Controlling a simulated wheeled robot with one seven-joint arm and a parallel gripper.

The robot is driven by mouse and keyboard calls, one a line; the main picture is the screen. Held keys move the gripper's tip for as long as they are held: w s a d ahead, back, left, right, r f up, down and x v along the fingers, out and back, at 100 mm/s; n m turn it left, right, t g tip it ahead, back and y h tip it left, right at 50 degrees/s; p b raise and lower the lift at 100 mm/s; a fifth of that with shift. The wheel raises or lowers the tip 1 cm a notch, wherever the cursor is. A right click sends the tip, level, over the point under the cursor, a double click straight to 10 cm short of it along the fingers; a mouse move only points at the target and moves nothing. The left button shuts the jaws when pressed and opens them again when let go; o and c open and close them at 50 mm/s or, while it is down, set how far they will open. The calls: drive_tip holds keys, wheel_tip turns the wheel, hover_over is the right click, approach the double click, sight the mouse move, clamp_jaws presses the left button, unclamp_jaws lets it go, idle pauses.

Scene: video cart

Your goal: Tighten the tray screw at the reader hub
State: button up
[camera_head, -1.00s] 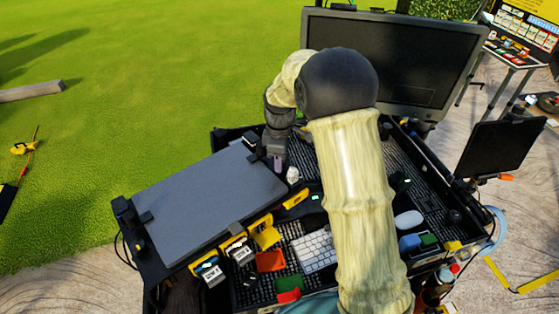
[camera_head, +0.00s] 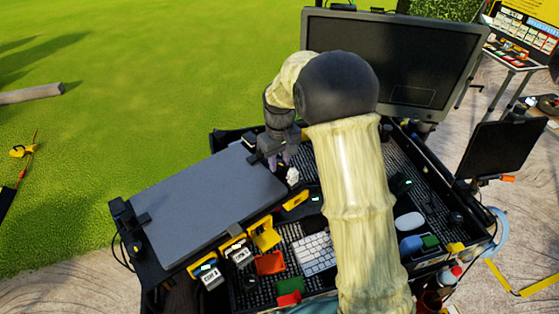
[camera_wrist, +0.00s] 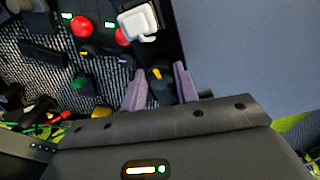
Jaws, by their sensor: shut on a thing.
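My gripper (camera_wrist: 160,84) has its two purple fingers on either side of a dark knob with an orange mark, which I take to be the tray screw (camera_wrist: 158,74). It is shut on this knob. In the head view my gripper (camera_head: 279,160) reaches down at the right edge of the big grey laptop (camera_head: 205,205), near its back corner. The knob is hidden there by the gripper. A dark unit with a green light, perhaps the reader hub (camera_head: 316,199), lies to the right, but I cannot tell for certain.
A small white block (camera_head: 292,176) stands close to the fingers; it also shows in the wrist view (camera_wrist: 138,22). Red buttons (camera_wrist: 81,26) are near it. A monitor (camera_head: 395,60) stands behind. A keyboard (camera_head: 314,252) and yellow holders (camera_head: 264,235) crowd the cart's front.

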sight(280, 163)
drive_tip(key=shift+r, duration=0.1)
idle(0.4)
drive_tip(key=o, duration=1)
drive_tip(key=shift+a, duration=0.1)
drive_tip(key=r+p, duration=0.2)
drive_tip(key=r, duration=0.1)
drive_tip(key=r+p, duration=0.3)
drive_tip(key=shift+w+d+r, duration=0.2)
drive_tip(key=shift+r, duration=0.2)
drive_tip(key=shift+s+r+p, duration=0.1)
drive_tip(key=shift+r+p, duration=0.5)
drive_tip(key=shift+f, duration=0.1)
